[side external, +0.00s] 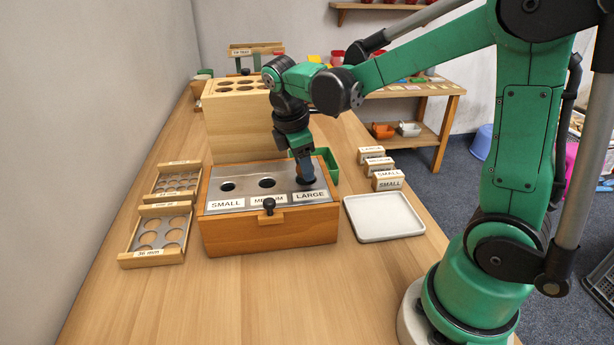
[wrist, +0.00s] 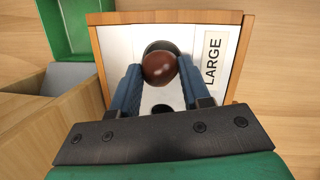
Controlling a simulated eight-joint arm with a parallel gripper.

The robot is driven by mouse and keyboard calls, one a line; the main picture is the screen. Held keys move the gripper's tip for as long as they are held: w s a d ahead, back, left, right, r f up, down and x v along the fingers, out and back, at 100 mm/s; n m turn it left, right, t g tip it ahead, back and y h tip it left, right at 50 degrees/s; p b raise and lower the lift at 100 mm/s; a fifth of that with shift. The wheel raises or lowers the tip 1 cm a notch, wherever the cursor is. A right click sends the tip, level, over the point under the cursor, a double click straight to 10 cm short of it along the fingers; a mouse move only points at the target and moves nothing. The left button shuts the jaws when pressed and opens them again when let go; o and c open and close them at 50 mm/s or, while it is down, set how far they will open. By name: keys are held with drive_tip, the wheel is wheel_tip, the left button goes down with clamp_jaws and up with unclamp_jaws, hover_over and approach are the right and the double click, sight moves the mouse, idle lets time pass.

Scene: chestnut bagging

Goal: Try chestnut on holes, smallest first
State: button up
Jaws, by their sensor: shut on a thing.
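My gripper (side external: 305,181) points down over the LARGE end of the wooden sorting box (side external: 270,236). In the wrist view its two blue fingers (wrist: 160,75) are shut on a brown, glossy chestnut (wrist: 159,68). The chestnut is at the LARGE hole (wrist: 158,46), whose far rim shows beyond it. I cannot tell whether it touches the rim or sits just above. In the side view the chestnut is hidden by the fingers. The SMALL hole (side external: 227,187) and MEDIUM hole (side external: 267,183) are empty and dark in the metal top.
A white tray (side external: 384,216) lies right of the box, with small labelled blocks (side external: 388,181) behind it. Hole gauges (side external: 158,236) lie to the left. A tall wooden block with holes (side external: 237,125) and a green bin (side external: 327,165) stand behind. The front of the table is clear.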

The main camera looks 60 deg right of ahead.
drive_tip(key=o, duration=1.3)
drive_tip(key=shift+r, duration=3)
